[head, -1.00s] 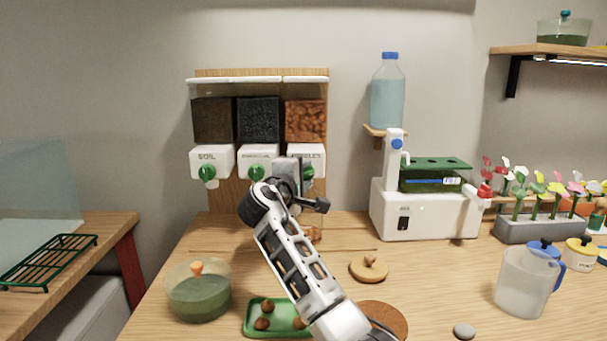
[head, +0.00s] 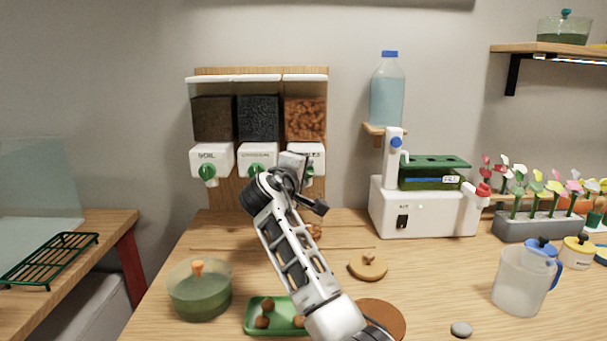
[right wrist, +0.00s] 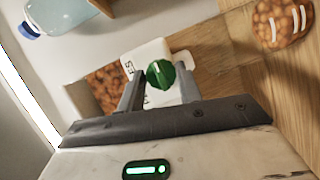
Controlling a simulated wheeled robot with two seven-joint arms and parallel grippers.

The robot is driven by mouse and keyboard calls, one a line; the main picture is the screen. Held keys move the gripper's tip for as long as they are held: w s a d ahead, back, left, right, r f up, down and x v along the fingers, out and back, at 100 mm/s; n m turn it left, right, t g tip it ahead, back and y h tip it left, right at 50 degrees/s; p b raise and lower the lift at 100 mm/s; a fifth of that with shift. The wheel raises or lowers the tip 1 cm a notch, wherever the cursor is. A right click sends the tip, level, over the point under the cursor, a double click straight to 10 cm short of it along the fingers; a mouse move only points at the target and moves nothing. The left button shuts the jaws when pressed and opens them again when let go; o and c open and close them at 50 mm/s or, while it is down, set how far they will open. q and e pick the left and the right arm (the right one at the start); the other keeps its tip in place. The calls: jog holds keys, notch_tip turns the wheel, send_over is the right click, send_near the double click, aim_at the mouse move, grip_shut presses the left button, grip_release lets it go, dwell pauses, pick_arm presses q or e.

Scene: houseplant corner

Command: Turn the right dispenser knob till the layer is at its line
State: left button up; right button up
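The right dispenser (head: 305,119) holds orange-brown pebbles above a white, partly covered front. Its green knob (right wrist: 160,73) has a pale mark and shows between the fingers of my right gripper (right wrist: 160,80) in the right wrist view. The fingers are apart, with a gap visible on each side of the knob. In the head view my right gripper (head: 296,168) is tilted and hides most of this knob. A clear jar of pebbles (right wrist: 283,22) with several white lines stands below; my arm partly hides it in the head view (head: 314,231). My left gripper is out of view.
Soil (head: 213,119) and dark-grain (head: 258,118) dispensers stand to the left. A white machine (head: 425,207) stands right.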

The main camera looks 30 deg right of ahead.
jog(key=o, duration=0.4)
jog(key=shift+s+a, duration=0.1)
pick_arm(q)
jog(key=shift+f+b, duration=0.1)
jog(key=shift+b, duration=0.5)
pick_arm(e)
jog(key=v, duration=1.5)
jog(key=shift+s+a, duration=0.25)
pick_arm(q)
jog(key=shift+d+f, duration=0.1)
